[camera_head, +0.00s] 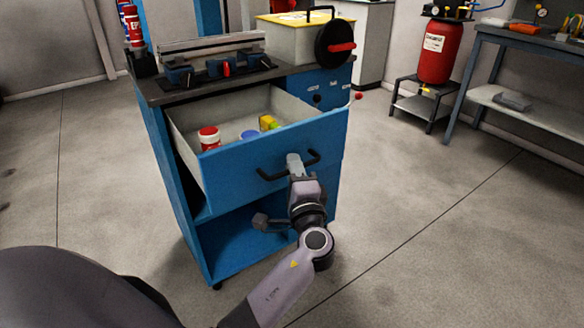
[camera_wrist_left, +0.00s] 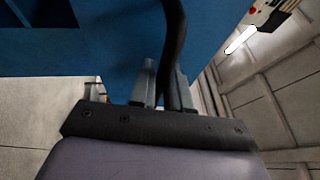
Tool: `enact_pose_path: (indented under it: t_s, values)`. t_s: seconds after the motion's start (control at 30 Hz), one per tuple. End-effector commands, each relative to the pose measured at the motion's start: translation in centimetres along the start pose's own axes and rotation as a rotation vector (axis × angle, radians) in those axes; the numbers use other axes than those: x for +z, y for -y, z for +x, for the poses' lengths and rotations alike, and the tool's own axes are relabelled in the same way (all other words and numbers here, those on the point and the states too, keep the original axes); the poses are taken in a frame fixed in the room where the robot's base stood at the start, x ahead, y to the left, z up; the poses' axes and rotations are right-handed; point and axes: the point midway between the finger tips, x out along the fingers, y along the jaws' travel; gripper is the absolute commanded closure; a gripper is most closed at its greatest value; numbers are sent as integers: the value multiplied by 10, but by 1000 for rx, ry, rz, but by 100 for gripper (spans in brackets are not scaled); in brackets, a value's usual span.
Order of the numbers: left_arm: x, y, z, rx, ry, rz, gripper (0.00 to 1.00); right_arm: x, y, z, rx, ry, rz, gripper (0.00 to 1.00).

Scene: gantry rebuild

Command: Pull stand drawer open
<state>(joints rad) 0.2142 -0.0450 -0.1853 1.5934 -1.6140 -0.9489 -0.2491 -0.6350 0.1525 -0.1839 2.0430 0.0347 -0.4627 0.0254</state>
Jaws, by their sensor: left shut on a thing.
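The blue stand (camera_head: 164,165) has its top drawer (camera_head: 285,145) pulled well out, so its inside shows. The drawer front carries a black bar handle (camera_head: 270,176). My left gripper (camera_head: 294,160) is shut on the handle in front of the drawer. In the left wrist view the dark handle (camera_wrist_left: 174,45) passes between the two grey fingers (camera_wrist_left: 160,85), with the blue drawer front (camera_wrist_left: 100,50) behind. My right gripper is not in view.
The drawer holds a red and white can (camera_head: 209,138), a yellow item (camera_head: 267,122) and a blue round item (camera_head: 250,134). A vise-like tool (camera_head: 220,68) and a yellow-topped box (camera_head: 290,38) stand on top. A workbench (camera_head: 530,95) and red tank (camera_head: 441,50) stand right. Floor in front is clear.

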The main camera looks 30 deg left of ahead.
Motion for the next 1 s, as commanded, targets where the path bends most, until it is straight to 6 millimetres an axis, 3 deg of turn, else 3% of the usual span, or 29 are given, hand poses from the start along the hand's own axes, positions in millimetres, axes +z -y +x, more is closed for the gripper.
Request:
enact_pose_path:
  t_s: [0.4, 0.43, 1.0]
  values:
    - [0, 0, -1, -1, 1, 1, 100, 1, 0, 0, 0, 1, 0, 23]
    - [0, 0, -1, -1, 0, 0, 77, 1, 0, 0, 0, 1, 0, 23]
    - [0, -1, 1, -1, 0, 1, 77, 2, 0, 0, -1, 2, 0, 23]
